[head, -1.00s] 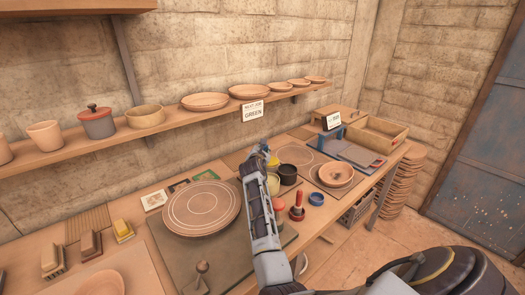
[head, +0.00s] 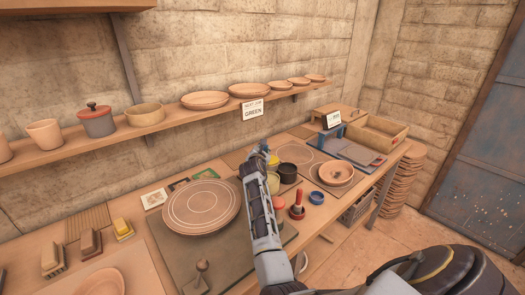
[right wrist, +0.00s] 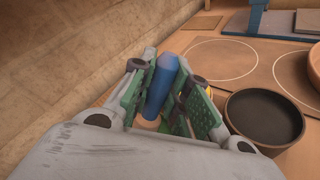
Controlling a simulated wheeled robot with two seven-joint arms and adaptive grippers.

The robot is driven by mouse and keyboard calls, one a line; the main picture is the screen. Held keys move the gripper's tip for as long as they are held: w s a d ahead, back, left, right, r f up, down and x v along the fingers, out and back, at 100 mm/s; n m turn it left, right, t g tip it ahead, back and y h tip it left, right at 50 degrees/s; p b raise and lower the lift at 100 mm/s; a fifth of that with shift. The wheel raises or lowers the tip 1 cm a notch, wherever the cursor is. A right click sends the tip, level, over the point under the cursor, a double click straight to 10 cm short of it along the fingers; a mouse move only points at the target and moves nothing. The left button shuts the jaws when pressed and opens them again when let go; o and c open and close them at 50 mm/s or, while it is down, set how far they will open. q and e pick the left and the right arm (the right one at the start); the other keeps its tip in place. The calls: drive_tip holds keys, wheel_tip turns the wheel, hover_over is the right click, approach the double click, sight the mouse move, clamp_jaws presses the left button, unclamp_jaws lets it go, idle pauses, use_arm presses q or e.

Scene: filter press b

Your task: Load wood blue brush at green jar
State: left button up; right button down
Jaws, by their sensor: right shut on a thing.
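My right gripper (head: 264,152) is over the back of the bench, near the wall. In the right wrist view it is shut on the blue brush (right wrist: 160,86), whose blue shaft stands nearly upright between the green finger pads. A pale wood-coloured part shows below the blue. Yellow-topped jars (head: 272,165) stand close beside the gripper, partly hidden by my arm. I cannot make out the green jar; the gripper and arm cover part of that area. My left gripper is not in view.
A dark pot (right wrist: 264,117) stands just right of the gripper. A red-handled tool (head: 297,207), a blue ring-shaped dish (head: 317,197) and a clay bowl (head: 336,172) are further right. A large ringed disc (head: 200,207) lies left. A sign (head: 253,111) reading GREEN hangs on the shelf above.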

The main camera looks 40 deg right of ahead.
drive_tip(key=shift+f, duration=0.4)
idle(0.8)
